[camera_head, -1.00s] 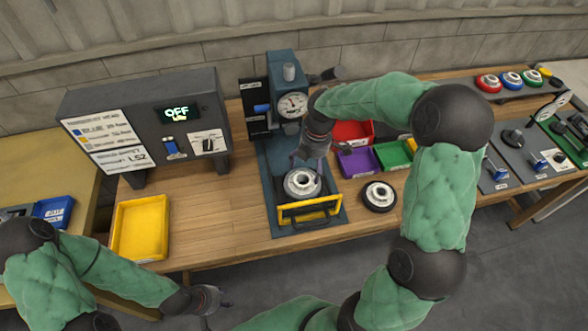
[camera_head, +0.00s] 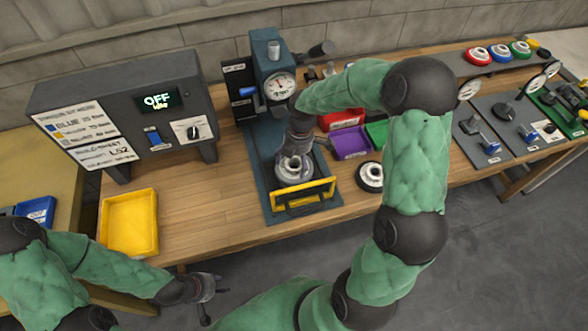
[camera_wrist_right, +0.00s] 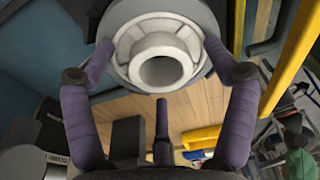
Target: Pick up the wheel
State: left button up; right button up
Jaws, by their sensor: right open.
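A light grey wheel (camera_head: 293,172) with a raised hub sits in the blue press, behind its yellow-barred guard. My right gripper (camera_head: 294,153) is over it, pointing down. In the right wrist view, the wheel (camera_wrist_right: 163,62) lies between the two open purple fingers (camera_wrist_right: 158,52); I cannot tell whether they touch its rim. Another wheel (camera_head: 370,176), with a dark rim and pale hub, lies on the bench to the right of the press. My left gripper (camera_head: 206,291) is in front of the bench, empty, with its fingers apart.
The press (camera_head: 273,72) with its gauge stands behind my right gripper. The yellow guard (camera_head: 303,195) is close in front. A yellow tray (camera_head: 129,222) and a control box reading OFF (camera_head: 120,110) are left. A purple bin (camera_head: 351,142) is right. Bare bench lies between tray and press.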

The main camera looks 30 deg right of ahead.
jog(key=shift+r, duration=0.1)
jog(key=shift+c, duration=0.6)
jog(key=c, duration=1.6)
jog(key=shift+r, duration=0.1)
jog(key=shift+r+p, duration=0.3)
jog(key=shift+r, duration=0.35)
jog(key=w+a+r+p, duration=0.1)
jog(key=w+a, duration=0.1)
jog(key=a, duration=0.6)
jog(key=w+a+r+p, duration=0.1)
jog(key=w+a, duration=0.1)
jog(key=a, duration=0.7)
jog(key=shift+a, duration=0.25)
jog(key=shift+w+r+p, duration=0.1)
jog(key=shift+r+p, duration=0.05)
jog(key=shift+p, duration=0.15)
jog(key=shift+r+p, duration=1.2)
jog(key=shift+r, duration=0.2)
